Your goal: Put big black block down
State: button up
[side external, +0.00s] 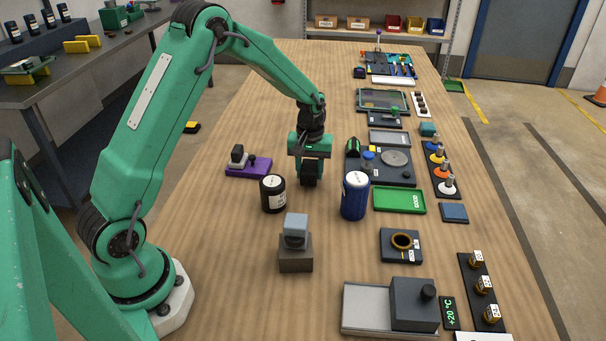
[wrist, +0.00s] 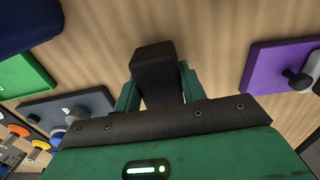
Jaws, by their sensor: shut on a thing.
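The big black block (side external: 309,173) is a dark, upright box between the fingers of my gripper (side external: 309,160), in the middle of the wooden table. In the wrist view, the block (wrist: 155,68) sits between the two green fingers of my gripper (wrist: 158,88), which are shut on it. The block's far end sticks out beyond the fingertips. Bare wood shows around it. I cannot tell whether its bottom touches the table or hangs just above it.
A black jar (side external: 273,194) stands front left of the block and a blue canister (side external: 354,196) front right. A purple plate (side external: 248,167) lies to the left. A dark station with a round disc (side external: 395,158) and a green tray (side external: 399,200) lie to the right. Bare wood lies between them.

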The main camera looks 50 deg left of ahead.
aim_at(310, 166)
jog(key=shift+f, duration=0.65)
jog(key=o, duration=1.1)
jog(key=shift+f, duration=0.1)
jog(key=shift+c, duration=0.2)
notch_tip(310, 166, up, 12)
jog(key=shift+r, duration=0.1)
